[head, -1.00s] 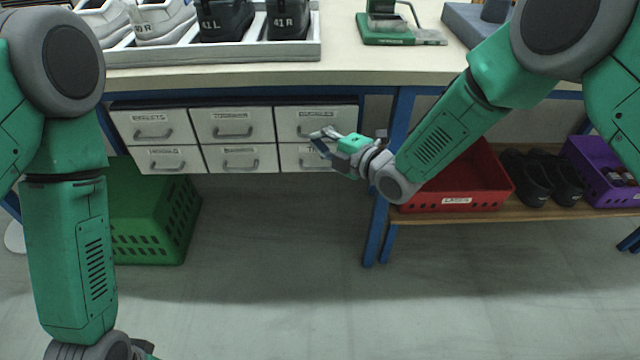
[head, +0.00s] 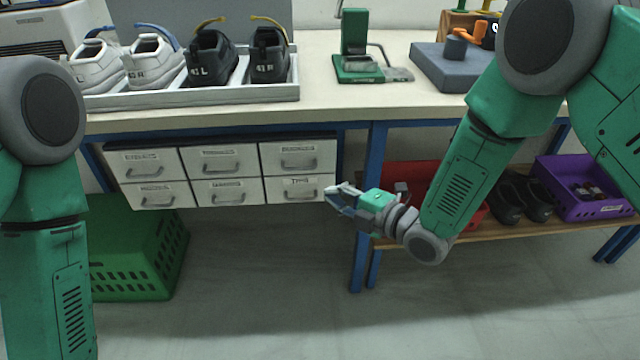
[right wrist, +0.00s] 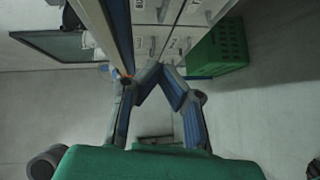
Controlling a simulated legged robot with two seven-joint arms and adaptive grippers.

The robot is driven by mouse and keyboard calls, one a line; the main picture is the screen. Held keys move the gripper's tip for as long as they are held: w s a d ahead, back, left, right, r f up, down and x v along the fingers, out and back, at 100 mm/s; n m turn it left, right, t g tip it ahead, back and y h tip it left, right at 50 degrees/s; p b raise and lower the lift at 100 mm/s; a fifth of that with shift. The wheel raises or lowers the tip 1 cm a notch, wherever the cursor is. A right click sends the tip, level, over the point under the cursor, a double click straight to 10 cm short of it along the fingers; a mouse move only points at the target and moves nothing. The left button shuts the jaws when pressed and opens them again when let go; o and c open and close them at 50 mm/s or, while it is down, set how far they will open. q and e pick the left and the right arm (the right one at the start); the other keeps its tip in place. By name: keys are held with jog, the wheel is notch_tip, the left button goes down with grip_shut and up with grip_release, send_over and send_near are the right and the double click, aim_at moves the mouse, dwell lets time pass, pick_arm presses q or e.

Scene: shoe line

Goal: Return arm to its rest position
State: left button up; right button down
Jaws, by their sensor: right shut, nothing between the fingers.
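My right gripper (head: 338,199) is shut and empty in the head view, in the air in front of the lower right drawer of the white drawer unit (head: 220,172). In the right wrist view its two fingertips (right wrist: 150,75) meet, with nothing between them. My right arm reaches in from the right, below the tabletop's height. My left arm hangs down along the left edge of the head view, and its gripper is out of the frame.
The table (head: 330,105) bears a white tray (head: 190,99) of white and black shoes and a green-based tool (head: 358,70). Below stand a green crate (head: 130,262), a red bin (head: 400,174), black shoes and a purple crate (head: 592,207). The front floor is clear.

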jog(key=s+d+f+m+g+h+p, duration=0.35)
jog(key=s+d+f+m+h, duration=0.35)
jog(key=s+d+f+m, duration=0.55)
jog(key=s+d+m+g+h, duration=0.1)
jog(key=s+d+m+g, duration=0.1)
jog(key=s, duration=0.6)
jog(key=s+d+m+g+h+p, duration=0.1)
jog(key=s+d+m+g+h, duration=0.1)
jog(key=s+m, duration=0.4)
jog(key=s+d+f+m+g+h, duration=0.1)
jog(key=s+d+m+g, duration=0.2)
jog(key=s, duration=0.6)
jog(key=shift+s+d+m+p, duration=0.3)
jog(key=shift+d+m, duration=0.25)
jog(key=shift+d, duration=0.3)
